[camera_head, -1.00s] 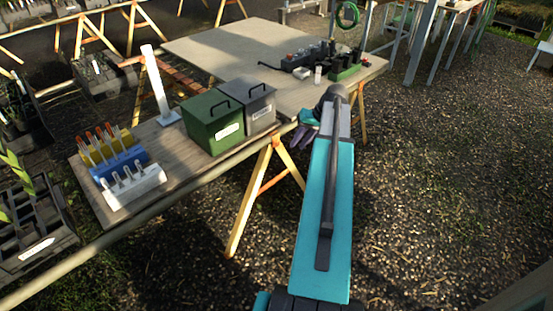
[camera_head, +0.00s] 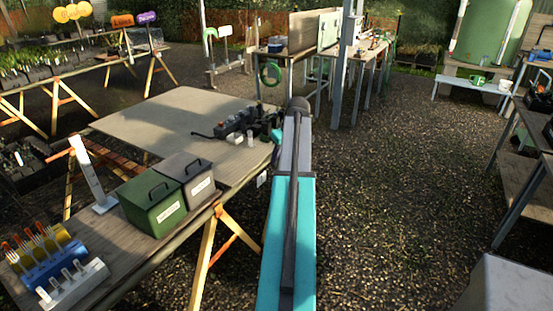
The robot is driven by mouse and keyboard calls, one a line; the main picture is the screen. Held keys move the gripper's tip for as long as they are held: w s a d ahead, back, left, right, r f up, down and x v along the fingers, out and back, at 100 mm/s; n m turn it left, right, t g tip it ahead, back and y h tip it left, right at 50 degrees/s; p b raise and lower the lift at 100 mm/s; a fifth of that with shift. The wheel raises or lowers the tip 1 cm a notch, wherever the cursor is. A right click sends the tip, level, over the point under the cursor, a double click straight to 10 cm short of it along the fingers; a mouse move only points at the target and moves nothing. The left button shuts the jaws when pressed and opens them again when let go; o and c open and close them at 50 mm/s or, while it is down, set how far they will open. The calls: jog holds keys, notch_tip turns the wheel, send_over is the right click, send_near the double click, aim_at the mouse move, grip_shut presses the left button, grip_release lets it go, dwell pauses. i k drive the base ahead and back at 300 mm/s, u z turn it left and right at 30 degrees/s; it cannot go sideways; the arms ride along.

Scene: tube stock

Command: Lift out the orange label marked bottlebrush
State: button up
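Several orange-tipped labels (camera_head: 31,237) stand upright in a yellow rack (camera_head: 61,236) at the lower left, on the near end of the wooden bench. Their writing is too small to read, so I cannot tell which one is marked bottlebrush. A blue rack (camera_head: 45,264) stands directly in front, and a white rack (camera_head: 88,283) with several white pegs stands in front of that. My arm reaches forward in the middle of the view, well to the right of the racks. My gripper's fingers are hidden behind the arm.
A green lidded box (camera_head: 150,205) and a grey lidded box (camera_head: 190,178) stand on the bench right of the racks. Dark equipment (camera_head: 240,122) lies on the table (camera_head: 170,115) beyond. Open gravel (camera_head: 400,180) lies to the right.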

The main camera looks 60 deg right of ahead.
aim_at(39, 226)
jog(key=u, duration=0.05)
jog(key=k, duration=1.35)
jog(key=u, duration=0.65)
jog(key=i, duration=1.1)
jog(key=u, duration=0.75)
jog(key=i, duration=1.05)
jog(key=z, duration=0.35)
jog(key=i, duration=1.1)
jog(key=z, duration=0.5)
